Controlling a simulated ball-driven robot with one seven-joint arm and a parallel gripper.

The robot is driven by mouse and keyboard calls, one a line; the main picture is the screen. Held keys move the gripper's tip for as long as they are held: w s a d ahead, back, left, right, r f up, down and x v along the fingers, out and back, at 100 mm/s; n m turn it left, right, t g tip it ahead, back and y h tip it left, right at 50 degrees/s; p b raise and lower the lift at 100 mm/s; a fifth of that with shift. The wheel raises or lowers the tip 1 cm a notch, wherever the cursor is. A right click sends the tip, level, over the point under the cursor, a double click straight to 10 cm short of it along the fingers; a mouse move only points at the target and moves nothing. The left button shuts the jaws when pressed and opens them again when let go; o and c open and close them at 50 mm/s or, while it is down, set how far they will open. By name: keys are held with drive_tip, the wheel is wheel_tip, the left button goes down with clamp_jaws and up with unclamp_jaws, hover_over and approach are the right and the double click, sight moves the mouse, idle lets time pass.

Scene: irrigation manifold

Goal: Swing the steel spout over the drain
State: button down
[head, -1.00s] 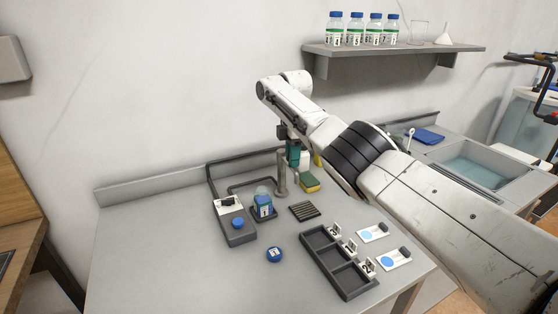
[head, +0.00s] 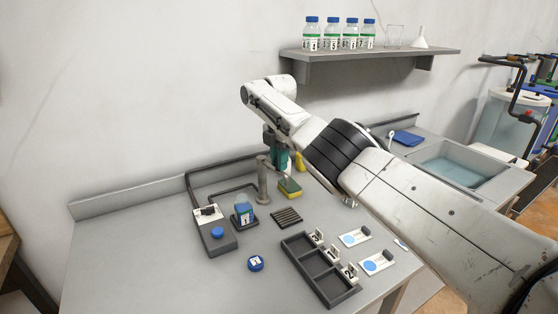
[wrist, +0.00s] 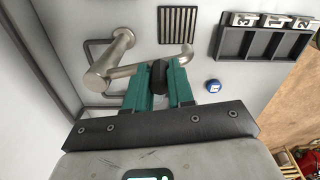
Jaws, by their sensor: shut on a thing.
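The steel spout (wrist: 182,60) shows in the wrist view, its arm running from an upright steel post (wrist: 110,52) to a bent tip. My gripper (wrist: 158,74) has its teal fingers shut on the black grip (wrist: 158,88) around the spout's arm. The drain (wrist: 177,22) is a dark slotted grate. The spout's bent tip shows just short of the drain's near edge; I cannot tell its exact height above the counter.
A blue cap (head: 255,264) and a dark tray (head: 318,268) lie in front.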

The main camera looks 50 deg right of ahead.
drive_tip(key=c, duration=1)
unclamp_jaws()
drive_tip(key=shift+o, duration=0.2)
wheel_tip(320, 180, up, 11)
drive_tip(key=p, duration=0.4)
drive_tip(key=shift+f, duration=0.1)
